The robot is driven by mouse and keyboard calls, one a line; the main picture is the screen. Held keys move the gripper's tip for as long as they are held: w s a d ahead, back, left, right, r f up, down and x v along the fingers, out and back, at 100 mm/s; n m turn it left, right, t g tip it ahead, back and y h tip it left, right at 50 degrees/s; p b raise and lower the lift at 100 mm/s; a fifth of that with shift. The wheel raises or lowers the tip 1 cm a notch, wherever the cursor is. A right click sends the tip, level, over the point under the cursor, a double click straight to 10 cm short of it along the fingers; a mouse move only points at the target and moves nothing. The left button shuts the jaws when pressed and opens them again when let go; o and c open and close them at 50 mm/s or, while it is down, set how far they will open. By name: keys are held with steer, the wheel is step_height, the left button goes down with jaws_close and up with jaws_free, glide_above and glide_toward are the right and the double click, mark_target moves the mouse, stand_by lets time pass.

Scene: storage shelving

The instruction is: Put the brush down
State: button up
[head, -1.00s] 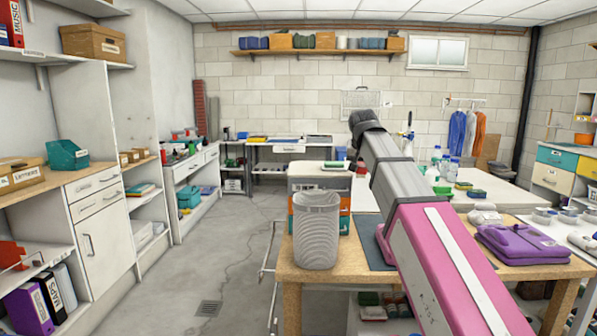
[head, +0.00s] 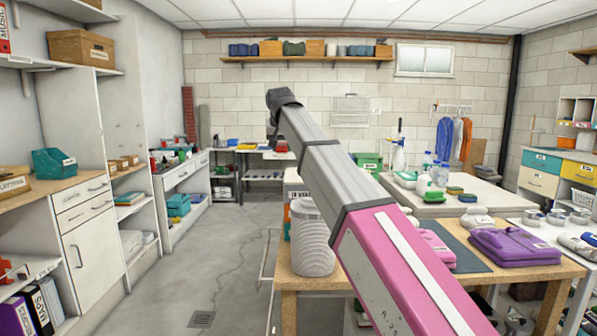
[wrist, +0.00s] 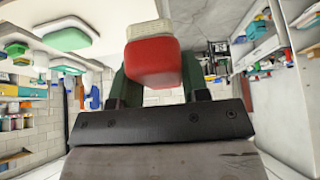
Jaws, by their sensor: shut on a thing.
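The brush (wrist: 152,62) shows in the wrist view as a red block with a cream edge, probably bristles, at its top. My gripper (wrist: 155,75) is shut on it, with a dark green finger on each side. The brush is in the air with no surface visibly touching it. In the head view my pink and grey arm reaches forward and its far end bends down. The gripper and the brush cannot be made out clearly there.
A ribbed grey bin (head: 311,245) stands on the wooden table (head: 515,279), partly behind my arm. A folded purple cloth (head: 513,246) lies to the right. A pale table (head: 440,207) behind holds bottles and brushes. Shelving lines the left; the floor (head: 225,250) between is clear.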

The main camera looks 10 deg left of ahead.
steer(key=w+d+f, duration=0.1)
steer(key=w, duration=0.1)
steer(key=w+d+f, duration=0.1)
steer(key=w+f, duration=0.1)
steer(key=w+d+f, duration=0.2)
steer(key=w, duration=0.1)
steer(key=shift+d+f, duration=0.15)
steer(key=shift+f, duration=1.85)
steer(key=shift+f, duration=0.1)
steer(key=o, duration=0.8)
steer(key=shift+o, duration=0.2)
steer(key=v, duration=1.2)
